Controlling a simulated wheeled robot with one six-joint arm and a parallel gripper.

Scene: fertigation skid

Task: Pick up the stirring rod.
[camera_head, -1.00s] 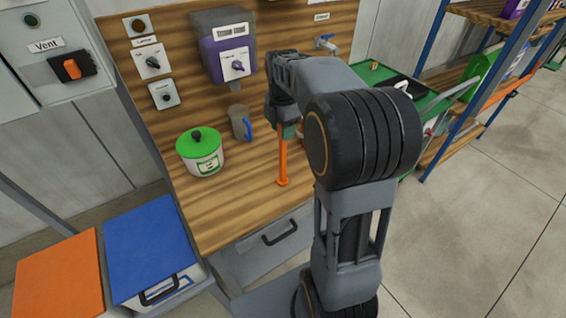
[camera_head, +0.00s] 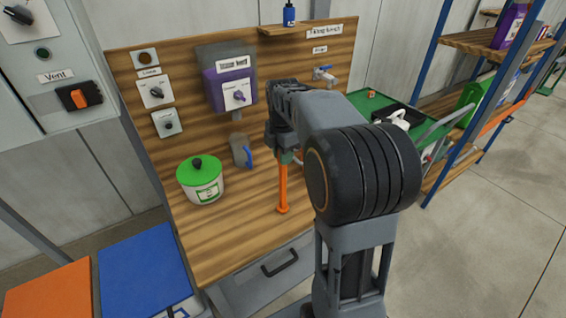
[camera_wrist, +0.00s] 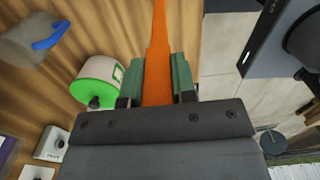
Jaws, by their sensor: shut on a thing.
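The stirring rod (camera_head: 283,190) is orange and hangs upright below my gripper (camera_head: 284,155), over the wooden bench, with a wider foot at its lower end. In the wrist view the orange rod (camera_wrist: 158,45) runs between the two green fingers of my gripper (camera_wrist: 158,78), which are shut on it. The rod's upper end is hidden by my gripper and arm. From the head view I cannot tell whether its foot touches the bench top.
A white pot with a green lid (camera_head: 201,180) and a grey jug with a blue handle (camera_head: 241,150) stand left of the rod. A purple dispenser (camera_head: 228,85) and a tap (camera_head: 325,73) are on the back panel. A green cart (camera_head: 430,155) stands right.

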